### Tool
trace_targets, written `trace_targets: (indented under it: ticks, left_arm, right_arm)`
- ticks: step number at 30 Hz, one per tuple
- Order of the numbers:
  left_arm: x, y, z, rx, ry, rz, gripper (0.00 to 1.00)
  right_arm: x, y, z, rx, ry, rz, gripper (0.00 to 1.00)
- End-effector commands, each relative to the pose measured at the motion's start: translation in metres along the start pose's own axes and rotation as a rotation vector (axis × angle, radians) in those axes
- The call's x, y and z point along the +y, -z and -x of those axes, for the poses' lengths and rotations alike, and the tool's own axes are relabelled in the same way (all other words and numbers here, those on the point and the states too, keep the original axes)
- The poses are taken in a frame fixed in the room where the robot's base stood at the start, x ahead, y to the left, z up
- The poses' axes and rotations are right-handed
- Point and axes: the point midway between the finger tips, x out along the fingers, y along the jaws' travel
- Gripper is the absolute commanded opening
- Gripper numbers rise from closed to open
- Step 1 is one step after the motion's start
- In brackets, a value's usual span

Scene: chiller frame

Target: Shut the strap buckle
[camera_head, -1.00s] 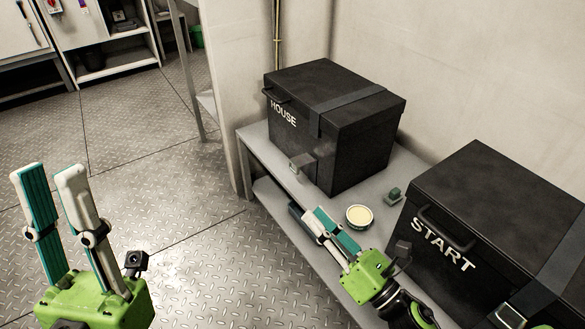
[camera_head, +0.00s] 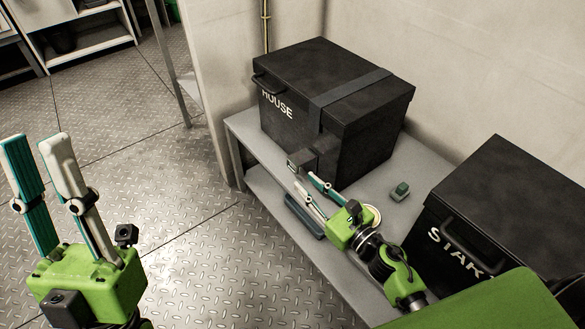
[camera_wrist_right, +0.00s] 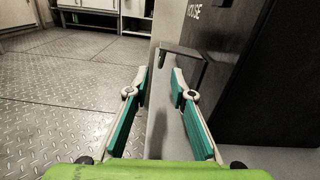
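The black HOUSE box (camera_head: 350,140) stands on the grey bench with a dark strap (camera_head: 345,90) over its lid. At the strap's lower front end, the buckle (camera_head: 301,162) sticks out from the box's front as a flap with a metal end. In the right wrist view the buckle (camera_wrist_right: 184,52) shows just beyond the fingertips. My right gripper (camera_head: 305,180) is open and empty, just below and in front of the buckle; contact cannot be told. Its fingers are apart in the wrist view (camera_wrist_right: 160,74). My left gripper (camera_head: 36,145) is open and empty, over the floor at left.
The black START box (camera_head: 510,190) stands on the bench (camera_head: 400,210) at right, partly hidden by my arm. A small green block (camera_head: 400,191) and a round tin (camera_head: 373,213), partly hidden by my right gripper, lie between the boxes. A dark object (camera_head: 303,216) is on the lower shelf.

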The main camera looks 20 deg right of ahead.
Motion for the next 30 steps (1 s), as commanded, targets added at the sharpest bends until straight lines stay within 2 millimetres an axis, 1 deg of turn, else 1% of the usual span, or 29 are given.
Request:
trace_targets:
  ticks: [1, 6, 9, 12, 16, 23, 24, 26, 27, 30]
  left_arm:
    - [0.000, -0.001, -0.001, -0.007, 0.000, -0.001, 0.22]
    - [0.000, -0.004, -0.001, -0.021, 0.000, -0.002, 0.22]
    - [-0.001, -0.005, -0.001, -0.023, 0.000, -0.002, 0.22]
    - [-0.001, -0.005, -0.001, -0.022, 0.000, -0.002, 0.22]
    - [-0.001, -0.004, -0.001, -0.021, 0.000, -0.003, 0.22]
    - [-0.001, -0.004, -0.001, -0.020, 0.000, -0.003, 0.22]
    - [-0.001, -0.004, -0.001, -0.020, 0.000, -0.003, 0.22]
    - [-0.001, -0.004, -0.001, -0.020, 0.000, -0.003, 0.22]
    - [-0.001, -0.004, -0.001, -0.020, 0.000, -0.002, 0.22]
    - [-0.001, -0.004, -0.001, -0.020, 0.000, -0.002, 0.22]
  right_arm:
    - [-0.001, -0.002, -0.012, -0.002, -0.001, 0.004, 0.22]
    - [0.000, -0.001, -0.042, -0.002, -0.001, 0.002, 0.22]
    - [0.000, 0.000, -0.055, -0.001, 0.000, 0.001, 0.22]
    - [0.000, 0.000, -0.063, 0.000, 0.000, 0.000, 0.22]
    - [0.000, 0.000, -0.068, 0.001, -0.001, -0.001, 0.22]
    - [0.000, 0.000, -0.069, 0.001, 0.000, -0.001, 0.22]
    - [0.000, 0.000, -0.069, 0.001, 0.000, -0.001, 0.20]
    - [0.000, 0.000, -0.069, 0.001, 0.000, -0.001, 0.04]
    - [0.000, 0.000, -0.068, 0.001, 0.000, -0.001, 0.00]
    - [0.001, 0.000, -0.068, 0.000, -0.001, -0.001, 0.00]
